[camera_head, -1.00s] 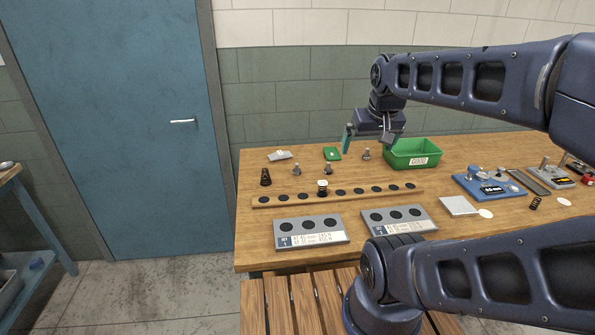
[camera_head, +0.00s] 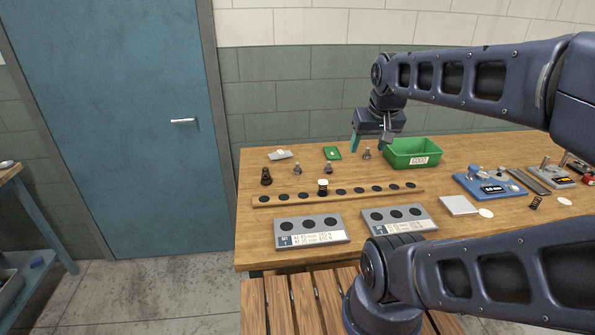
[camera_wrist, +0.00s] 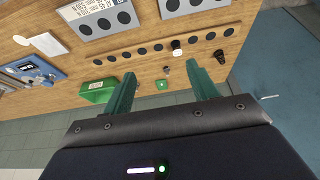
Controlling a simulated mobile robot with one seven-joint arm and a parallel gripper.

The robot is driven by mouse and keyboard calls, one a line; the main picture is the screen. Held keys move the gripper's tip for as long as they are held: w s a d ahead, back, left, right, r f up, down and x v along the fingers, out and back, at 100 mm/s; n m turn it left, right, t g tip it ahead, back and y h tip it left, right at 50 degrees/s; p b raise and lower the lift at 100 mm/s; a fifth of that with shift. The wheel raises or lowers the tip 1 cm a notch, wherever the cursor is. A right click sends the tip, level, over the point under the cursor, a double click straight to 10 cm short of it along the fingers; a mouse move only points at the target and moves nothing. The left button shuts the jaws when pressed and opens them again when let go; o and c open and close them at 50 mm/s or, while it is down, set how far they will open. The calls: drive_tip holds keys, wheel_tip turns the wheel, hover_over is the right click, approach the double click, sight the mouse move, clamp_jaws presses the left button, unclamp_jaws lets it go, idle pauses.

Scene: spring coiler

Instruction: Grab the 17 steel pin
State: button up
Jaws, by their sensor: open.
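Several small grey steel pins stand on the bench in the head view: one at the left (camera_head: 298,167), one in the middle (camera_head: 328,167) and one at the right (camera_head: 366,153). No size marking is legible on them, so I cannot tell which is 17. My gripper (camera_head: 371,144) is open and empty, pointing down just above and around the right pin's position. In the wrist view my gripper (camera_wrist: 160,70) has its two teal fingers spread wide, and a small grey pin (camera_wrist: 166,70) shows between the fingertips.
A green bin (camera_head: 412,160) stands close to the right of my gripper. A small green pad (camera_head: 332,153) lies to its left. A wooden rail (camera_head: 290,200) with dark holes and one white-topped piece (camera_head: 323,185) lies in front. Two grey hole blocks (camera_head: 311,241) are nearer.

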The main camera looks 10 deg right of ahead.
drive_tip(key=m+g, duration=0.3)
drive_tip(key=m, duration=1.7)
hover_over(297, 163)
wheel_tip(297, 163, down, 22)
drive_tip(key=f, duration=1.1)
drive_tip(key=shift+w+d, duration=0.15)
drive_tip(key=shift+w, duration=0.05)
drive_tip(key=shift+r, duration=0.1)
drive_tip(key=shift+c, duration=0.2)
drive_tip(key=c, duration=1.1)
